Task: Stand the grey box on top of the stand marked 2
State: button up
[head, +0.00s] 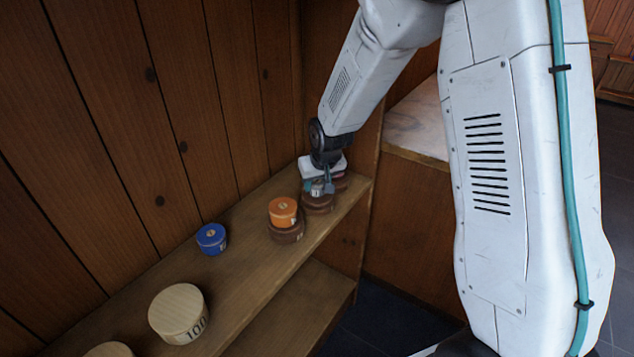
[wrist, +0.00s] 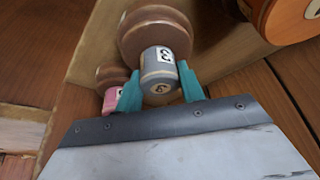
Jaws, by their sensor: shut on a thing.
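The grey box (wrist: 158,73) is a small round box with a white label that looks like a 3. It also shows in the head view (head: 317,187), partly covered by my gripper. My gripper (wrist: 160,92) is shut on it, one teal finger on each side. A brown turned stand (wrist: 150,22) is right by the box; in the head view this stand (head: 318,204) is just below it. I cannot tell whether they touch. No mark is readable on this stand. Another brown stand (head: 287,235) holds an orange box (head: 283,211).
A pink box (wrist: 111,99) is by a further brown stand (wrist: 110,74), close to my left finger in the wrist view. A blue box (head: 211,239) and a pale wooden box marked 100 (head: 180,315) are on the shelf (head: 248,268). A plank wall rises behind.

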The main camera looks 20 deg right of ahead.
jog(key=o, duration=0.9)
jog(key=shift+f, duration=0.1)
jog(key=shift+o, duration=0.2)
jog(key=s+f+v, duration=0.1)
jog(key=s+v, duration=0.1)
jog(key=v, duration=0.8)
jog(key=s+d+f+v, duration=0.1)
jog(key=s+v, duration=0.1)
jog(key=v, duration=0.8)
jog(key=s+r+g, duration=0.1)
jog(key=s+r, duration=0.1)
jog(key=s, duration=1.1)
jog(key=s+d+r+g, duration=0.1)
jog(key=s+r+g, duration=0.1)
jog(key=s, duration=1.1)
jog(key=shift+s+d+r, duration=0.25)
jog(key=shift+d+r, duration=0.1)
jog(key=shift+r, duration=0.4)
